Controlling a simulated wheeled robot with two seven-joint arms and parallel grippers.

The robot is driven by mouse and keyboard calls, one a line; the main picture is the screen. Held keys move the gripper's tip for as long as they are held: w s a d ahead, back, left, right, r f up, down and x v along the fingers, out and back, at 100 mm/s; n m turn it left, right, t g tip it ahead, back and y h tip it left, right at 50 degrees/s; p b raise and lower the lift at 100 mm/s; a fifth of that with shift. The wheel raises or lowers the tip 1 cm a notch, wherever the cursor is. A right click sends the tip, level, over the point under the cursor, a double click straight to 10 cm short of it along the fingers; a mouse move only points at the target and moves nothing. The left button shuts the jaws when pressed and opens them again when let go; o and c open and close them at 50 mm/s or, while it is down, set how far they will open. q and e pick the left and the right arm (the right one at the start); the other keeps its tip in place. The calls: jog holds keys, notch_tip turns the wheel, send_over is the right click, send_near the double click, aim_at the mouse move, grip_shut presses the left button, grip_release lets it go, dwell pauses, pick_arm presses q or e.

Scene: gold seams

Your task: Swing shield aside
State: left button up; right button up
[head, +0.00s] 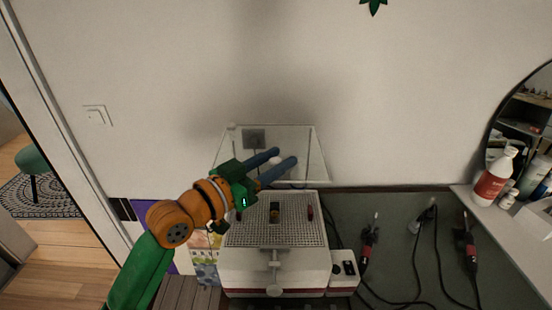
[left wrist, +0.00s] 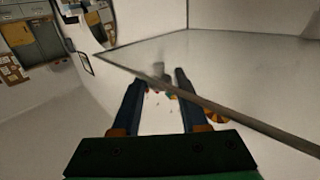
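The shield (head: 310,145) is a clear tilted panel at the back of a white machine (head: 270,275) with a perforated top, in the head view. In the left wrist view its dark edge (left wrist: 235,118) crosses diagonally. My left gripper (head: 286,155) reaches in from the left over the shield. Its two blue fingers are apart, and they also show in the left wrist view (left wrist: 158,77). A small pale knob (head: 277,163) shows between the fingers; I cannot tell whether they touch it. My right gripper is not in view.
Small parts, including a dark block (head: 274,212) and a red piece (head: 310,213), sit on the perforated top. Corded tools (head: 369,245) lie on the dark mat at right. A red-and-white bottle (head: 495,180) stands by the mirror. A wall is close behind.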

pick_arm(q)
grip_shut()
dwell(1.2)
